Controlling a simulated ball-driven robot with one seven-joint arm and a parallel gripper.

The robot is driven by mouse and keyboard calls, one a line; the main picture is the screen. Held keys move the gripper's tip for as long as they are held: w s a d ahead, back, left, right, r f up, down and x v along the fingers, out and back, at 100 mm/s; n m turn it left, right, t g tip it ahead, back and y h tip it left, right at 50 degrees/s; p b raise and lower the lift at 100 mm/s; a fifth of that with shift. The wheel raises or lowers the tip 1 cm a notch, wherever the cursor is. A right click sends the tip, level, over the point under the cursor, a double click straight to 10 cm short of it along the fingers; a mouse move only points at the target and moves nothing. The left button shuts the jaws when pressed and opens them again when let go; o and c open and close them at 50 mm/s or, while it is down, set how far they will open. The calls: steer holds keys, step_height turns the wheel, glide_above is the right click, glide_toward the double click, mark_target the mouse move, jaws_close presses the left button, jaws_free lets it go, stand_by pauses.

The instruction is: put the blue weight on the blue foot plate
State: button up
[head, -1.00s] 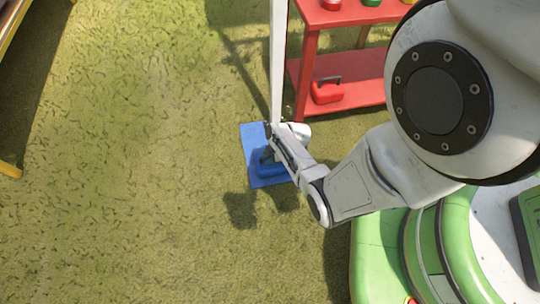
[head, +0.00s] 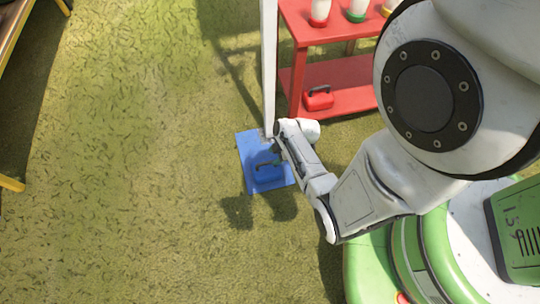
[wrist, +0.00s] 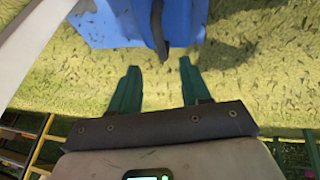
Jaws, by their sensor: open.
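The blue foot plate (head: 248,150) lies on the grass at the base of a pale post. The blue weight (head: 268,174), with a dark handle, sits on the plate, partly hidden by my gripper (head: 276,154). In the wrist view the blue plate (wrist: 98,28) and the weight's dark handle (wrist: 157,28) show at the top edge. My gripper's two green fingers (wrist: 159,67) are spread apart with nothing between them, and the handle is beyond their tips.
The pale post (head: 269,70) rises beside the plate. A red shelf (head: 345,100) stands behind, with a red weight (head: 319,98) on its lower board and several pots on top. A yellow-edged bench (head: 12,183) is at far left. Grass at left and front is clear.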

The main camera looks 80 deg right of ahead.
steer(key=w+a+r+m+g, duration=0.2)
steer(key=a+r, duration=0.9)
steer(key=r, duration=0.1)
steer(key=w+a+r+m+g, duration=0.2)
steer(key=a+r+m, duration=0.1)
steer(key=a+r, duration=0.8)
steer(key=shift+r, duration=0.65)
steer(key=shift+w+p, duration=0.1)
steer(key=shift+p, duration=0.25)
